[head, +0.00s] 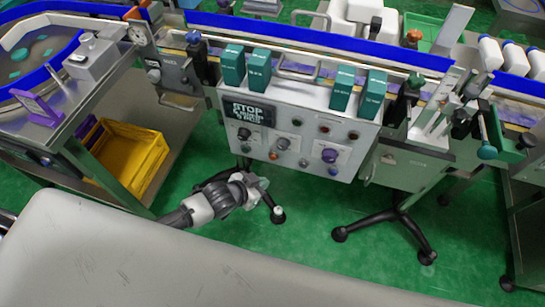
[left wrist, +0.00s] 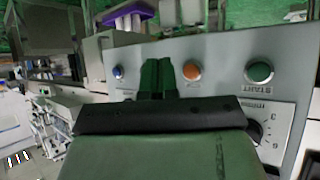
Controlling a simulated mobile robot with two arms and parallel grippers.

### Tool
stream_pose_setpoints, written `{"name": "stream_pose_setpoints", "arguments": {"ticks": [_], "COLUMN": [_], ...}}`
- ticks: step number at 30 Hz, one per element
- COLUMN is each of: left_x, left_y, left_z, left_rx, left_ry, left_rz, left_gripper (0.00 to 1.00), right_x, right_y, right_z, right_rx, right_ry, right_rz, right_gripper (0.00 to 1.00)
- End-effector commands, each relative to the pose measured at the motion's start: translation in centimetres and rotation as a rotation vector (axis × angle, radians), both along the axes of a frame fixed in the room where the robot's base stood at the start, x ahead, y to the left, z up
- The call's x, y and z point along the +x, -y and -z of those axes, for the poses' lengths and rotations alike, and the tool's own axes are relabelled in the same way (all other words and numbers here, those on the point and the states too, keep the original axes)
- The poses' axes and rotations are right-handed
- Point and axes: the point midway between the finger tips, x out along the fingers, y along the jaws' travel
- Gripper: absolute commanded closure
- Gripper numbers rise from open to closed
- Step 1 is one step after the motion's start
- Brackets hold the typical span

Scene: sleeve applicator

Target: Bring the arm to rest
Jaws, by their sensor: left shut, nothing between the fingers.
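My left arm (head: 195,207) comes in from the lower left in the head view. My left gripper (head: 262,183) hangs over the green floor, in front of the lower left part of the control panel (head: 295,150). In the left wrist view the fingers of my left gripper (left wrist: 157,68) are together with nothing between them. There they point toward the panel face (left wrist: 220,58), with a blue button (left wrist: 118,72), an orange button (left wrist: 192,70) and a green button (left wrist: 260,71) around them. Whether the fingertips touch the panel I cannot tell. My right gripper is not in view.
Several teal boxes (head: 258,69) stand on top of the panel housing. A conveyor with blue rails (head: 320,42) runs behind. A yellow crate (head: 130,155) sits on the left cart's lower shelf. Black stand feet (head: 340,234) rest on the green floor, which is open at the centre right.

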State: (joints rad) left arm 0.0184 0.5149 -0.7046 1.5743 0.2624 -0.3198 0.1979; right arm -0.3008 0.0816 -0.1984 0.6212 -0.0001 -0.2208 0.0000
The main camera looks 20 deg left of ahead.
Motion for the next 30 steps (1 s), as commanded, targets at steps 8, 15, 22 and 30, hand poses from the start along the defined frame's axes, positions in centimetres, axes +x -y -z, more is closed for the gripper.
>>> {"name": "stream_pose_setpoints", "arguments": {"ticks": [8, 15, 22, 30], "left_x": [0.0, 0.0, -1.8, -16.2], "left_y": [0.0, 0.0, -3.4, -9.8], "left_z": [0.0, 0.0, 4.8, 16.9], "left_rx": [0.000, 0.001, 0.076, 0.259], "left_ry": [0.000, -0.001, -0.093, -0.435], "left_rz": [0.000, 0.000, -0.104, -0.287], "left_gripper": [1.00, 1.00, 1.00, 1.00], "right_x": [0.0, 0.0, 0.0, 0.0], "right_y": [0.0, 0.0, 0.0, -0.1], "right_z": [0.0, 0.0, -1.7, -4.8], "right_rx": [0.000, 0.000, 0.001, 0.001], "right_ry": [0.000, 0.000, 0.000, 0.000], "right_rz": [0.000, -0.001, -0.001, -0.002], "right_gripper": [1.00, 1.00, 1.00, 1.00]}}
